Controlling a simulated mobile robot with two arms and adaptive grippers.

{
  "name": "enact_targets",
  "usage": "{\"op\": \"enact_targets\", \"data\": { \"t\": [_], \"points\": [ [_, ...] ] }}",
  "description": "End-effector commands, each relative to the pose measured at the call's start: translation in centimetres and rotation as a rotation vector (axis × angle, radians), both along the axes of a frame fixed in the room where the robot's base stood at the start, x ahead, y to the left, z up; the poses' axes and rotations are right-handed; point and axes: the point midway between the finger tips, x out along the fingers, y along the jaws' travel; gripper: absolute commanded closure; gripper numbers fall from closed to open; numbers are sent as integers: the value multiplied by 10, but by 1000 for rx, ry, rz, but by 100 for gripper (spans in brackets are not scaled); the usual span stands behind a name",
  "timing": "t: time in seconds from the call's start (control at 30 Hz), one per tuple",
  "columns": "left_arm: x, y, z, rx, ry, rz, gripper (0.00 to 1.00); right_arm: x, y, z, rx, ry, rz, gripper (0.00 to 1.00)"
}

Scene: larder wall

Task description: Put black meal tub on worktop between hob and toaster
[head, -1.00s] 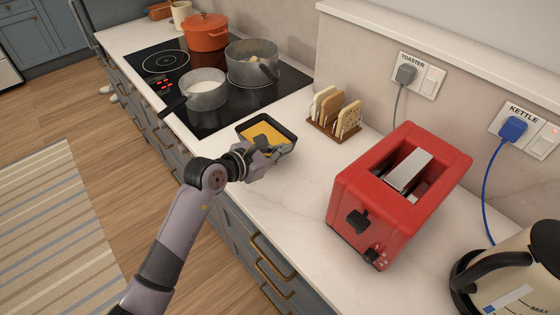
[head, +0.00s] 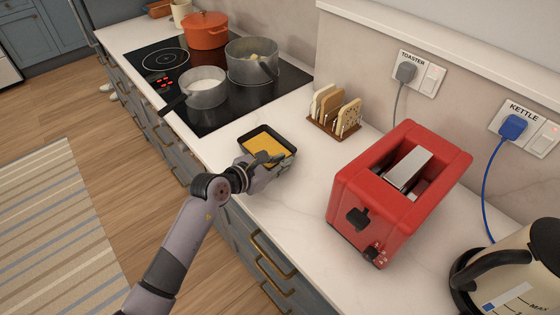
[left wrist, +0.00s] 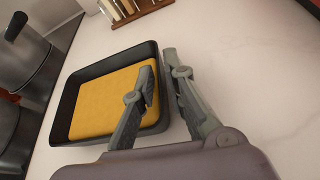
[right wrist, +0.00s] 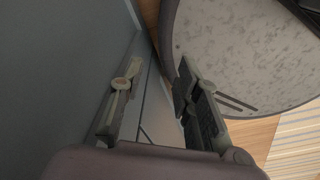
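The black meal tub (head: 286,165) is a shallow dark tray with yellow-orange food in it. It sits on the pale worktop (head: 222,152), between the hob (head: 213,118) and the red toaster (head: 390,195). My left gripper (head: 268,162) is at the tub's near right side. In the left wrist view my left gripper (left wrist: 160,62) has one finger over the food and the other outside the tub's wall (left wrist: 62,108). A gap shows between the fingers, partly open around the rim. My right gripper (right wrist: 158,78) is open and empty, low beside a grey panel.
Pans and an orange pot (head: 206,31) stand on the hob. A toast rack (head: 334,112) with slices is behind the tub. A kettle (head: 515,270) is at the lower right. Worktop between tub and toaster is clear.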

Motion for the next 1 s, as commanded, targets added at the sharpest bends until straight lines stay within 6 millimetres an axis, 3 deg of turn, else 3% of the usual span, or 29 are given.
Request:
{"op": "enact_targets", "data": {
  "t": [0.13,0.57,1.0],
  "points": [
    [0,0,0,0,0,0,75,0,2,0,3,1,-1,70],
    [-5,6,4,1,-1,1,75,-1,3,0,3,0,0,70],
    [-68,57,35,4,-1,0,75,0,2,-12,2,0,1,70]
  ]
}}
